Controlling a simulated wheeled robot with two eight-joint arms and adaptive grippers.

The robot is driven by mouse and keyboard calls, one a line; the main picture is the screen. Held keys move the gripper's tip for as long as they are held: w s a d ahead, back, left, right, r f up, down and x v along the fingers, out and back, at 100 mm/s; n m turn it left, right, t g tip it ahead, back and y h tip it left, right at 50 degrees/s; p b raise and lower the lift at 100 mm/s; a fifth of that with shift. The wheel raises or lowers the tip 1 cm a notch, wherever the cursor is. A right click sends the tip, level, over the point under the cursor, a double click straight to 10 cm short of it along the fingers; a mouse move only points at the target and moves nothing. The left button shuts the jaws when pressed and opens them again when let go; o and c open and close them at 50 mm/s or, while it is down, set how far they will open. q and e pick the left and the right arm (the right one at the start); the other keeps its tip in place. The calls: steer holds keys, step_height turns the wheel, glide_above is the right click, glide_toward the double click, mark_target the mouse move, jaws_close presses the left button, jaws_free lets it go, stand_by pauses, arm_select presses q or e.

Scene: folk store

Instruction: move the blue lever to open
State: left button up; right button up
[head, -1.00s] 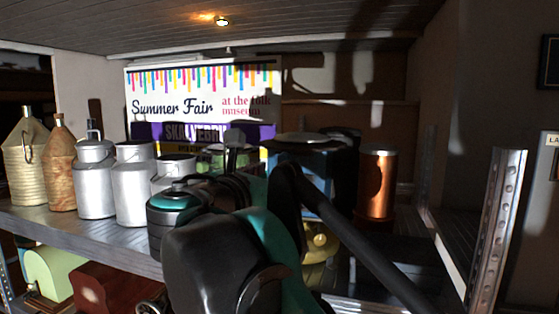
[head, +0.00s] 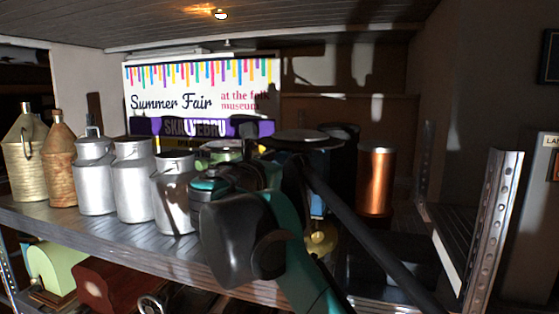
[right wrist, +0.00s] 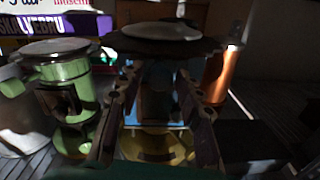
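A blue machine (head: 318,204) stands on the metal shelf, mostly hidden behind my right arm, with a wide round pan (head: 303,134) on top. In the right wrist view the pan (right wrist: 165,42) is dark with a pale top, above a blue body (right wrist: 160,108) and a yellow lower part (right wrist: 155,145). I cannot pick out the blue lever clearly from the blue body. My right gripper (right wrist: 162,85) is open, its fingers apart on both sides of the blue part; contact cannot be told. In the head view its fingers are hidden behind my wrist. My left gripper is not in view.
Several grey milk cans (head: 133,180) stand left of my right arm. A green device (right wrist: 65,90) is left of my gripper, and a copper cylinder (head: 375,182) is to the right. A perforated metal upright (head: 493,225) bounds the shelf's right side.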

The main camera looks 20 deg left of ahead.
jaws_close()
steer(key=shift+d, duration=0.65)
steer(key=shift+o, duration=2.1)
jaws_free()
steer(key=shift+o, duration=0.3)
steer(key=shift+d, duration=0.25)
steer(key=shift+s, duration=0.1)
steer(key=s, duration=1.2)
steer(key=shift+a, duration=0.45)
